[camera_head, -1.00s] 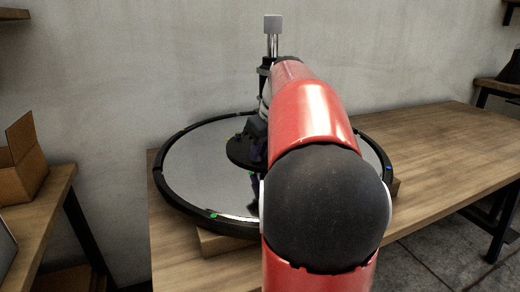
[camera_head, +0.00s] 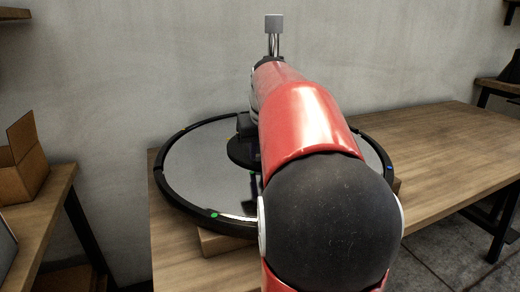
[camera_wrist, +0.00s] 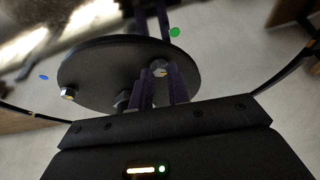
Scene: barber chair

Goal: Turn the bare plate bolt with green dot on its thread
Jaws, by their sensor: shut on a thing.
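A dark round plate (camera_wrist: 100,75) shows in the wrist view, with several bolts on it. One plate bolt (camera_wrist: 158,70) sits between the dark purple fingers of my gripper (camera_wrist: 161,80), which is shut on it. Another bolt (camera_wrist: 68,93) is at the plate's left edge, and a third (camera_wrist: 122,100) is just left of the fingers. A green dot (camera_wrist: 175,32) shows above the held bolt, beyond the plate. The held bolt's thread and any dot on it cannot be made out. In the head view my arm hides the fingers and most of the plate (camera_head: 240,150).
A cardboard box (camera_head: 22,165) stands on a left-hand table.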

